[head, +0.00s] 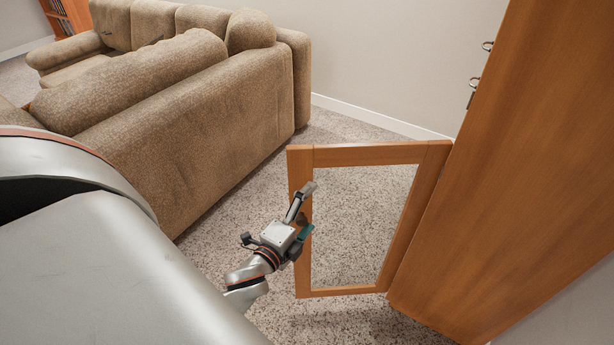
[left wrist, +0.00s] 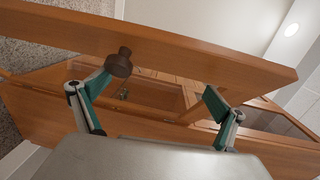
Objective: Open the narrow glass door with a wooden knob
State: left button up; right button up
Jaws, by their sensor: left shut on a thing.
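The narrow glass door (head: 375,154) has an orange-brown wooden frame around a clear pane. In the head view it stands swung out from the tall wooden cabinet (head: 520,150), joined to it at the right. My left gripper (head: 304,212) is at the door's free left edge, shut on the door. In the left wrist view, the door frame (left wrist: 200,62) crosses the picture. The dark round wooden knob (left wrist: 119,63) is against the tip of one finger of my left gripper (left wrist: 158,92). The exact grip on the far side is hidden. My right gripper is not in view.
A brown sofa (head: 190,110) stands to the left of the door, with speckled carpet (head: 235,190) between them. A pale wall (head: 390,60) is behind. Small metal fittings (head: 475,82) show on the cabinet's upper edge. A wooden shelf (head: 68,15) is far left.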

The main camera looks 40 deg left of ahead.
pick_arm(q)
jog(key=shift+s+d+r, duration=0.1)
jog(key=shift+d+r, duration=0.7)
jog(key=shift+r, duration=0.05)
jog(key=c, duration=1.2)
jog(key=shift+s+d+f+b, duration=0.2)
jog(key=shift+s+d, duration=0.25)
jog(key=shift+d, duration=0.2)
jog(key=shift+s+d+f+b, duration=0.15)
jog(key=shift+s+d, duration=0.3)
jog(key=shift+d, duration=0.15)
jog(key=shift+c, duration=0.2)
